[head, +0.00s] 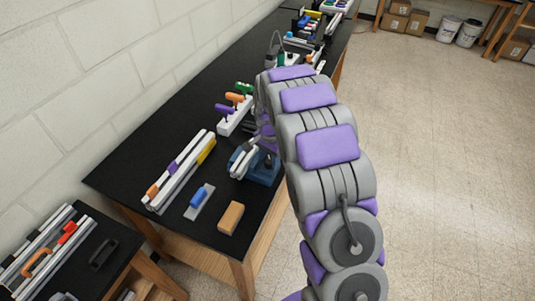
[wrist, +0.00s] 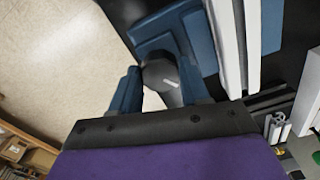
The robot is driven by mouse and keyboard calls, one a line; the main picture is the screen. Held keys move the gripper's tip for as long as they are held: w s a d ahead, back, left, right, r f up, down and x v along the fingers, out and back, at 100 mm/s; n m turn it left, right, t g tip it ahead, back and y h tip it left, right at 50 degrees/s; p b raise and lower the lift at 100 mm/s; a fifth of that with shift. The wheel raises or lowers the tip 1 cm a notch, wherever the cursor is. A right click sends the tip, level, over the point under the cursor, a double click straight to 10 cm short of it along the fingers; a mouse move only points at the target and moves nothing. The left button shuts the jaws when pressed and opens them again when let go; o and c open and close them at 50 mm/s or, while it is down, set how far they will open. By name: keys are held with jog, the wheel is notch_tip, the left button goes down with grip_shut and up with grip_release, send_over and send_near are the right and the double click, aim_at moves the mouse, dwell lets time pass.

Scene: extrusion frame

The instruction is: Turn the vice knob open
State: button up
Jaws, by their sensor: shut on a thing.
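The blue vice (head: 264,170) stands on the black bench near its right edge, with pale jaw faces or bars (head: 242,160) on its left side. In the wrist view the blue vice body (wrist: 158,30) is at the top, with the pale bars (wrist: 228,45) to its right. The round grey vice knob (wrist: 160,72), with a light line on it, sits between the two blue fingers of my gripper (wrist: 160,88). My gripper is shut on the knob. In the head view my arm hides much of the gripper and the knob.
A white rack with coloured handles (head: 235,113) stands behind the vice. Long extrusions (head: 180,172), a blue-handled tool (head: 200,200) and a tan block (head: 231,217) lie left and in front. A lower table (head: 85,275) is at bottom left. Open floor lies right.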

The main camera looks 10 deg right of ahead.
jog(key=n+p, duration=0.1)
jog(key=n, duration=0.2)
jog(key=shift+w+r+n+p, duration=0.2)
jog(key=shift+n+p, duration=0.1)
jog(key=shift+p, duration=0.1)
jog(key=n+p, duration=0.1)
jog(key=n, duration=0.3)
jog(key=shift+n+p, duration=0.3)
jog(key=shift+p, duration=0.1)
jog(key=n+p, duration=0.1)
jog(key=n, duration=0.3)
jog(key=shift+n, duration=0.3)
jog(key=n+p, duration=0.1)
jog(key=n, duration=0.2)
jog(key=shift+n, duration=0.3)
jog(key=n+p, duration=0.1)
jog(key=n, duration=0.5)
jog(key=shift+d, duration=0.1)
jog(key=n, duration=0.6)
jog(key=shift+w+p, duration=0.1)
jog(key=shift+p, duration=0.3)
jog(key=o, duration=1.1)
jog(key=shift+f, duration=0.15)
jog(key=shift+c, duration=0.2)
